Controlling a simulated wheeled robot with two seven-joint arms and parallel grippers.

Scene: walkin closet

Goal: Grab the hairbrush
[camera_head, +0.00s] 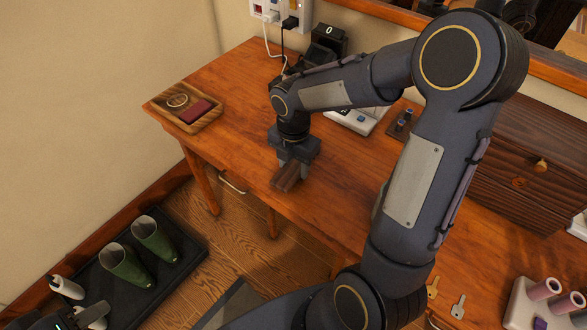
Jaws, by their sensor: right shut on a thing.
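My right gripper (293,168) reaches down over the wooden desk (240,135), near its front edge. It is shut on a brown wooden piece, which I take to be the hairbrush (286,179). Only part of the brush shows below the fingers, and its bristles cannot be seen. I cannot tell whether it touches the desk top. My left gripper (80,302) is at the lower left corner, far from the brush.
A wooden tray (160,106) with a dark red item stands at the desk's left end. A dark chest of drawers (500,186) stands on the right. Green boots (125,266) stand on a black floor tray (190,262). Keys (458,307) lie at the lower right.

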